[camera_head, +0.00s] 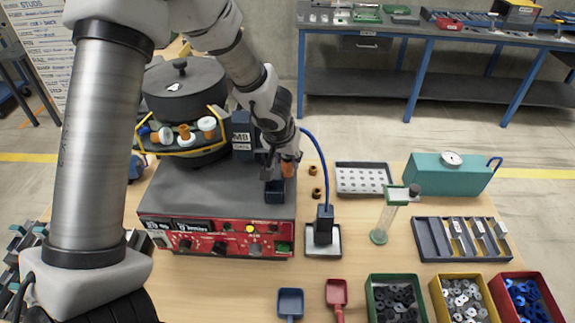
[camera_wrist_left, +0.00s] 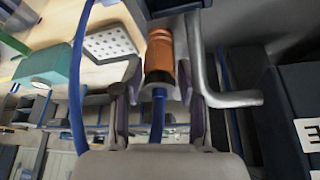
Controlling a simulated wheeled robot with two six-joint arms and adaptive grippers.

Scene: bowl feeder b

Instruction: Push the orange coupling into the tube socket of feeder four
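The orange coupling (camera_wrist_left: 159,58) sits between the fingers of my left gripper (camera_wrist_left: 160,88), which look closed against its sides. A blue tube (camera_wrist_left: 158,110) runs from the coupling's near end. In the head view the coupling (camera_head: 288,169) shows beside my left gripper (camera_head: 281,170), above the right rear part of the feeder's grey top (camera_head: 205,197). A dark block (camera_head: 275,191) stands just below the gripper. I cannot tell which opening is the tube socket, or whether the coupling touches it. My right gripper is not in view.
The feeder has a red front panel (camera_head: 215,240) and a dark lidded bowl (camera_head: 186,90). The blue tube arcs to a dark block (camera_head: 324,225) on a tray. A perforated tray (camera_head: 362,178), a glass cylinder (camera_head: 385,220) and several parts bins stand to the right.

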